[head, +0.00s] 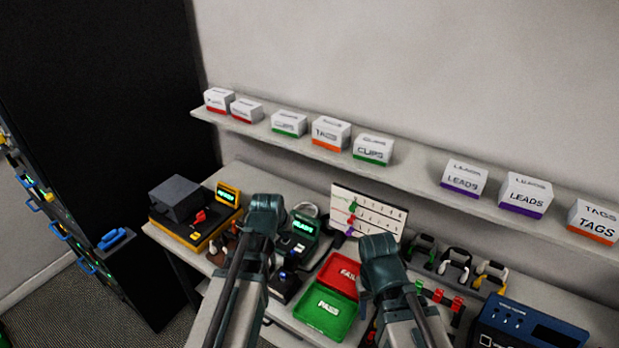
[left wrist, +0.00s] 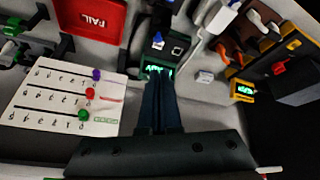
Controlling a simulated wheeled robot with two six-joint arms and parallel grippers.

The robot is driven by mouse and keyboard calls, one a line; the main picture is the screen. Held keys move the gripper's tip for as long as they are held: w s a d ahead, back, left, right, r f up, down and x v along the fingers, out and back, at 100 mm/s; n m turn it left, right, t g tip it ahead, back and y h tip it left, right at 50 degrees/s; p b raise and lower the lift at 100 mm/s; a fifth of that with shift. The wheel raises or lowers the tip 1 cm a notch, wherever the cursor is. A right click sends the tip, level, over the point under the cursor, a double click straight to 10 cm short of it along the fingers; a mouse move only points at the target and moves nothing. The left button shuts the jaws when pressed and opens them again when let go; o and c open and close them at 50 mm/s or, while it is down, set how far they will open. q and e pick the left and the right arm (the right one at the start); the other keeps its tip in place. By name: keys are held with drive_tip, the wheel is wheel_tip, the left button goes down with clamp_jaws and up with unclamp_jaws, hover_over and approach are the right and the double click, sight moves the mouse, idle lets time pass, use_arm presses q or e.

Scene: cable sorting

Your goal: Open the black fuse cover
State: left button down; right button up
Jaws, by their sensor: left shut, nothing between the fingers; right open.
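A dark grey, box-shaped cover (head: 178,198) sits on a black and yellow station (head: 190,235) at the left of the bench. I cannot tell for sure that it is the black fuse cover. It shows at the right edge of the left wrist view (left wrist: 300,85). My left gripper (head: 266,205) is shut and empty, to the right of that station. In the left wrist view its closed fingers (left wrist: 160,82) point towards a black tester with a green-lit display (left wrist: 158,69). My right gripper (head: 379,246) is open, above the bench right of the red tray; its fingertips are hard to see.
A red FAIL tray (head: 340,270) and green PASS tray (head: 325,313) lie between my arms. A white marked board (head: 368,212) stands behind them. Coiled cables (head: 455,262) and a blue device (head: 525,325) are at right. A shelf (head: 420,178) with labelled boxes runs above.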

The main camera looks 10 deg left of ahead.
use_arm(q)
drive_tip(key=s+d+f+m+g+y+b, duration=0.1)
drive_tip(key=s+d+f+m+g+b, duration=0.4)
drive_tip(key=s+d+f+b, duration=0.6)
drive_tip(key=s+d+f, duration=0.2)
drive_tip(key=s+d, duration=0.1)
drive_tip(key=s, duration=0.3)
drive_tip(key=shift+s+d+f+g, duration=0.15)
drive_tip(key=shift+d+f+g, duration=0.1)
drive_tip(key=shift+d+g, duration=0.05)
drive_tip(key=c, duration=1.6)
unclamp_jaws()
drive_tip(key=shift+s, duration=0.1)
drive_tip(key=c, duration=1.1)
unclamp_jaws()
drive_tip(key=shift+r, duration=0.1)
drive_tip(key=shift+o, duration=1.3)
drive_tip(key=shift+w+r, duration=0.15)
drive_tip(key=shift+w, duration=0.05)
drive_tip(key=shift+o, duration=0.4)
drive_tip(key=w+a+r+p, duration=0.5)
drive_tip(key=w+r+p, duration=0.3)
drive_tip(key=w, duration=0.5)
drive_tip(key=shift+r+p, duration=0.35)
drive_tip(key=shift+p, duration=0.2)
drive_tip(key=w+a+r+h+p, duration=0.1)
drive_tip(key=w+a+r+p, duration=0.4)
drive_tip(key=w+a, duration=0.4)
drive_tip(key=shift+w+r, duration=0.2)
drive_tip(key=shift+w, duration=0.1)
